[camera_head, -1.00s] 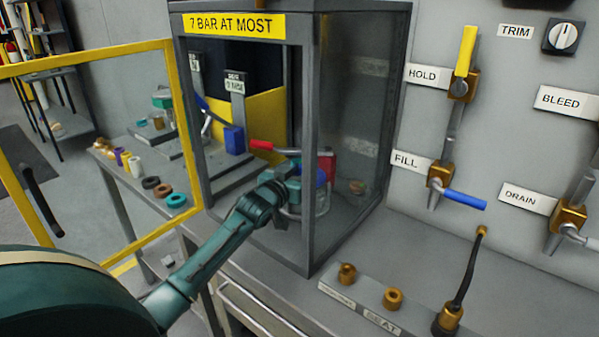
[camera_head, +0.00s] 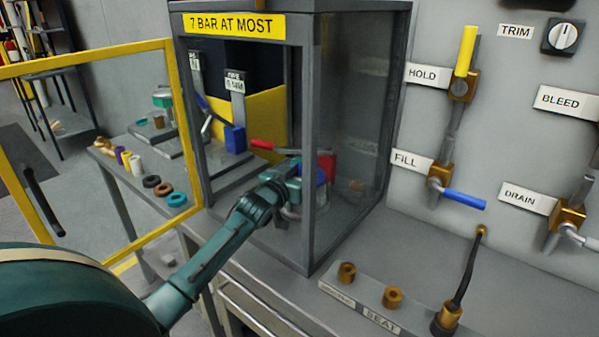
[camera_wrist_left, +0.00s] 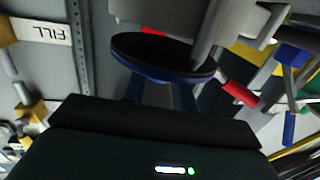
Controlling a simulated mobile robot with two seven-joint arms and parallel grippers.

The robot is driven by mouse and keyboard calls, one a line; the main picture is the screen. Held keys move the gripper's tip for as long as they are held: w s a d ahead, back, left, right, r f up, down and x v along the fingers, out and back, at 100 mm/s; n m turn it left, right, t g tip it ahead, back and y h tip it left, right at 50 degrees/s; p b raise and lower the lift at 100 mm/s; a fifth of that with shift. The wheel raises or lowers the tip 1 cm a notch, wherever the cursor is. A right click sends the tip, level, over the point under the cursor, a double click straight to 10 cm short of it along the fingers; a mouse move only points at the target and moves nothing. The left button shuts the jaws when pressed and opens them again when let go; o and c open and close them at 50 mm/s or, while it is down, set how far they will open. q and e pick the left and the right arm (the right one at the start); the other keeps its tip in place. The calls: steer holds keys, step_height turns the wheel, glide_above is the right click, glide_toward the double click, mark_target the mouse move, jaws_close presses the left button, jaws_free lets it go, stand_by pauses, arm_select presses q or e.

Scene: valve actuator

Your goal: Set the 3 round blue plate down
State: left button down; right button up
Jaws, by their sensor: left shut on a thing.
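The round blue plate (camera_wrist_left: 168,72) has a dark face and a blue rim in the left wrist view. It is in front of my left gripper (camera_wrist_left: 160,92), which is shut on it. Two blue finger-like parts reach up to its rim. In the head view my left gripper (camera_head: 290,177) is inside the glass-sided cabinet (camera_head: 308,150), and a little blue (camera_head: 321,176) shows behind the front post. What lies under the plate is largely hidden by the gripper and the post. My right gripper is not in view.
A red-handled lever (camera_head: 262,145) and a red block (camera_head: 327,166) are close to the gripper. The yellow-framed door (camera_head: 186,130) stands open at left. A wall panel at right carries several valve handles, including the blue FILL one (camera_head: 463,200). Brass fittings (camera_head: 393,298) stand in front.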

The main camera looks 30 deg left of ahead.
arm_select(q)
steer(key=shift+f+b, duration=0.6)
steer(key=shift+f, duration=0.3)
steer(key=c, duration=1.2)
jaws_free()
steer(key=shift+c, duration=0.2)
steer(key=shift+o, duration=1)
steer(key=shift+f, duration=0.25)
steer(key=shift+s+d, duration=0.1)
steer(key=shift+s, duration=0.3)
steer(key=s+d+r, duration=0.1)
steer(key=s, duration=1.1)
steer(key=shift+s+b, duration=0.15)
steer(key=shift+b, duration=0.25)
steer(key=shift+s+f, duration=0.1)
